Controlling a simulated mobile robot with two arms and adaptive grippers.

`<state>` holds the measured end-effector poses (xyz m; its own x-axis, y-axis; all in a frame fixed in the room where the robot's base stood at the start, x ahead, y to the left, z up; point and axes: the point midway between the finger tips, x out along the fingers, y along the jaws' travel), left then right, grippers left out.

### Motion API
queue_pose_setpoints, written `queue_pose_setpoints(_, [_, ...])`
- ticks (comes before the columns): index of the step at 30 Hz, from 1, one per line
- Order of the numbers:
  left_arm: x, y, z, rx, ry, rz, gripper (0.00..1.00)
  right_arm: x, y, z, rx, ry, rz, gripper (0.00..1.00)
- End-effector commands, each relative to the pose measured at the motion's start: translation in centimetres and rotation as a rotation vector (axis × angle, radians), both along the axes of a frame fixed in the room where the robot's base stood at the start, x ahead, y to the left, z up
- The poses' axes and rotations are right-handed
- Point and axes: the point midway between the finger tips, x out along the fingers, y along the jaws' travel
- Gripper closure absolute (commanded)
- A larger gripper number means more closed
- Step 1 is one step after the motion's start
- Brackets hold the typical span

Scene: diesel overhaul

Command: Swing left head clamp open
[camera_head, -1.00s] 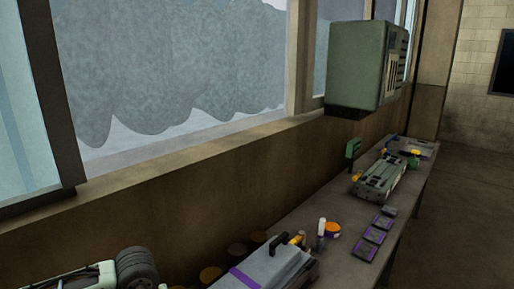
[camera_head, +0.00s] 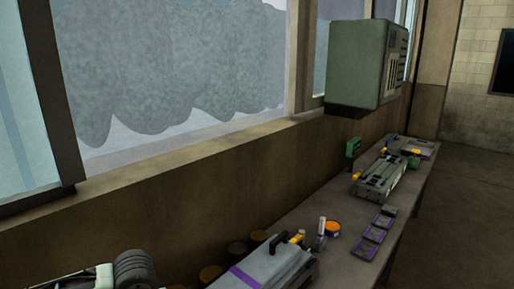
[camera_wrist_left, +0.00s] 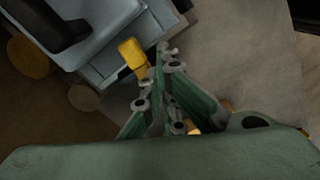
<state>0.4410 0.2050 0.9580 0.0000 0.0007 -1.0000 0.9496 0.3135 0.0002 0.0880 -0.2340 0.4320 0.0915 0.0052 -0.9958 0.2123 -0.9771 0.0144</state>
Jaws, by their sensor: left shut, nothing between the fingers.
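In the left wrist view my left gripper (camera_wrist_left: 166,70) has its green fingers together and empty. A yellow piece (camera_wrist_left: 132,52), possibly the clamp's handle, is just left of the fingertips; I cannot tell whether they touch. Beside it is a grey case (camera_wrist_left: 95,42) with a black handle. In the head view the grey case (camera_head: 262,270) lies on the bench with a purple band and a yellow piece (camera_head: 297,237) at its far end. I cannot make out a clamp for certain. I do not recognise either gripper in the head view.
The bench (camera_head: 300,218) runs along the window wall. Behind the case stand a white-topped cylinder (camera_head: 321,226) and an orange tub (camera_head: 333,228). Purple-edged trays (camera_head: 376,235), a green-grey unit (camera_head: 380,180) and a small green object (camera_head: 353,147) lie farther back. A green cabinet (camera_head: 360,65) hangs above.

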Motion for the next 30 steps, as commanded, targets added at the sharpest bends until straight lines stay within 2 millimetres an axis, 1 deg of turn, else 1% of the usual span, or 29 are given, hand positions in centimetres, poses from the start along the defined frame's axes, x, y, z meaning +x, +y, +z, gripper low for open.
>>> queue_pose_setpoints(5, [-0.1, 0.0, 0.0, 0.0, 0.0, 0.0, 1.0, 0.0, 0.0, -0.1, 0.0, 0.0, 0.0, 0.6])
queue_pose_setpoints(13, [-0.9, 0.1, 0.0, -0.002, -0.002, 0.001, 1.0, 0.0, -0.1, -0.6, -0.002, 0.0, 0.001, 0.6])
queue_pose_setpoints(23, [-1.0, 0.2, 0.0, -0.001, 0.0, 0.0, 1.0, 0.0, -0.2, -0.7, -0.002, 0.001, 0.001, 0.6])
queue_pose_setpoints(30, [-1.8, 0.6, -0.1, 0.0, 0.001, 0.0, 1.0, 0.0, -0.2, -1.2, -0.002, 0.0, 0.001, 0.6])
